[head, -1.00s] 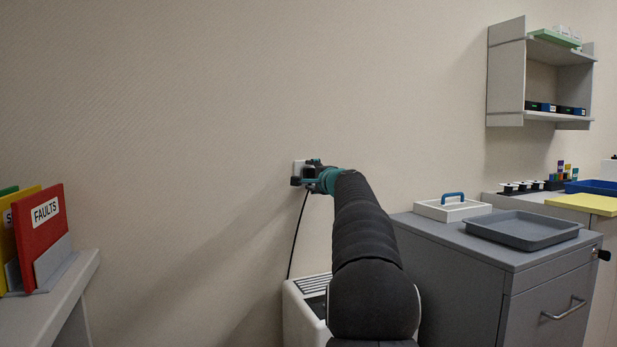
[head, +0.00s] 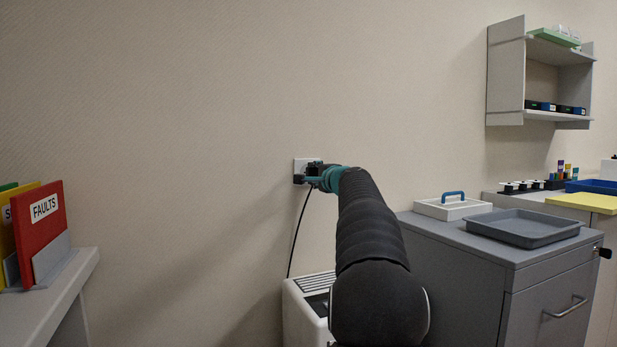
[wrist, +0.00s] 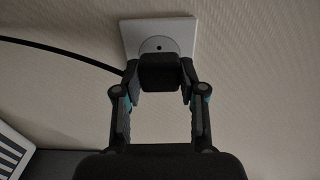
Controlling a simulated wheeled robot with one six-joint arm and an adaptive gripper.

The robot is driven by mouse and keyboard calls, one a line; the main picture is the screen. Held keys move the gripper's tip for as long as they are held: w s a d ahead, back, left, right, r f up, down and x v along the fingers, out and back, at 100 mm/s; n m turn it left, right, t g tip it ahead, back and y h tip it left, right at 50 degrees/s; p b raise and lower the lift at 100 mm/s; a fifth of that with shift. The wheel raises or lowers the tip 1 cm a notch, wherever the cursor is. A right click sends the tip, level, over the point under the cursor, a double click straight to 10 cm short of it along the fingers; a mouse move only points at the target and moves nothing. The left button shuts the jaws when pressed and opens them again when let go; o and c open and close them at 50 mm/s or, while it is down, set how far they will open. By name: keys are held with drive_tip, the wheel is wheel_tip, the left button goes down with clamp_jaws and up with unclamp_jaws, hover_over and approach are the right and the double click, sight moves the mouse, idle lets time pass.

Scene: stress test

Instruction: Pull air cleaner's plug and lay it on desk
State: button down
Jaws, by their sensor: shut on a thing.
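The air cleaner (head: 306,312) is the white box with a dark slatted top on the floor against the wall, partly hidden by my arm. Its black cord (head: 297,235) rises to the plug. The plug (wrist: 160,72) is a dark block held between the fingers of my gripper (wrist: 160,84), which is shut on it. The white wall socket (wrist: 180,36) shows behind the plug, its round face and one hole visible. The plug looks clear of the socket face, with a small gap. In the head view my gripper (head: 314,178) is just in front of the socket (head: 299,165).
A grey-white desk (head: 60,290) with red, yellow and green folders (head: 42,225) stands at the left; its front part looks bare. A shelf (head: 508,75) hangs above.

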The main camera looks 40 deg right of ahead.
sight(314, 174)
drive_tip(key=shift+b+v, duration=0.5)
drive_tip(key=shift+v, duration=1.45)
